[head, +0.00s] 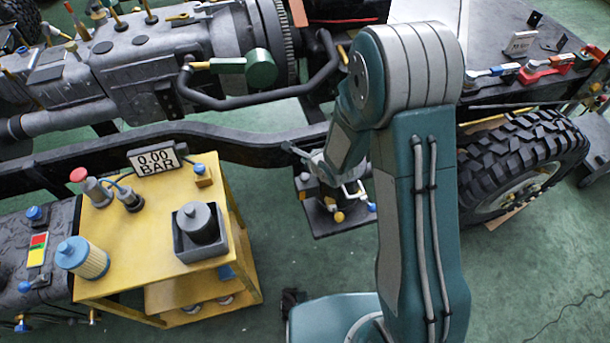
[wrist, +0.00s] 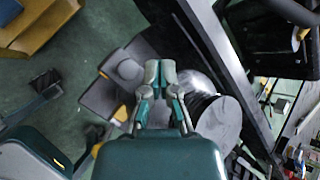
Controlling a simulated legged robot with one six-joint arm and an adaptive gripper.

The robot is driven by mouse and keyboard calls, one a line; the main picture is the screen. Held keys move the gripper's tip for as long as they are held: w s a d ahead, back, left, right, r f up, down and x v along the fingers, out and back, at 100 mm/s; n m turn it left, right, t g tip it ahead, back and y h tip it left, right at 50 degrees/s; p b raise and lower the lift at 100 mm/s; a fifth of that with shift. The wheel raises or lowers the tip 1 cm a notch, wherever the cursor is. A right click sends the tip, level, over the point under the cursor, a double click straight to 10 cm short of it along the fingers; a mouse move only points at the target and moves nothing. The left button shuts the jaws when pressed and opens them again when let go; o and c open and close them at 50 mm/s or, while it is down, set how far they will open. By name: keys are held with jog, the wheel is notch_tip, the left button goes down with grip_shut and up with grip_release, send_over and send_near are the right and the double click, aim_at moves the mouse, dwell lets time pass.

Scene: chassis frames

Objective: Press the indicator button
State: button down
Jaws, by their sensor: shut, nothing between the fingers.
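I cannot tell for certain which control is the indicator button. A red round-topped button (head: 79,175) stands on a grey cylinder at the back left of the yellow cart. Left of the cart, a small panel with red, yellow and green patches (head: 38,249) lies on a dark surface, with a blue knob (head: 34,214) behind it. My gripper (head: 300,152) is to the right of the cart, beside the chassis rail, apart from these controls. In the wrist view its fingertips (wrist: 160,72) are together and empty, above a dark grey box-like part (wrist: 118,75).
The yellow cart (head: 150,284) carries a 0.00 BAR display (head: 156,158), a grey canister (head: 198,223) and a ribbed filter (head: 83,258). The chassis rail (head: 240,147) and engine run behind. A large tyre (head: 520,155) stands at right. Green floor (head: 290,245) is open between cart and arm.

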aim_at(304, 174)
jog(key=f, duration=0.5)
jog(key=shift+a, duration=0.2)
jog(key=shift+f, duration=0.25)
jog(key=shift+d+f, duration=0.1)
dwell(0.9)
jog(key=shift+f, duration=0.2)
jog(key=shift+f, duration=0.7)
dwell(0.9)
jog(key=shift+r, duration=1.1)
jog(key=shift+r, duration=0.15)
jog(key=shift+r, duration=2.4)
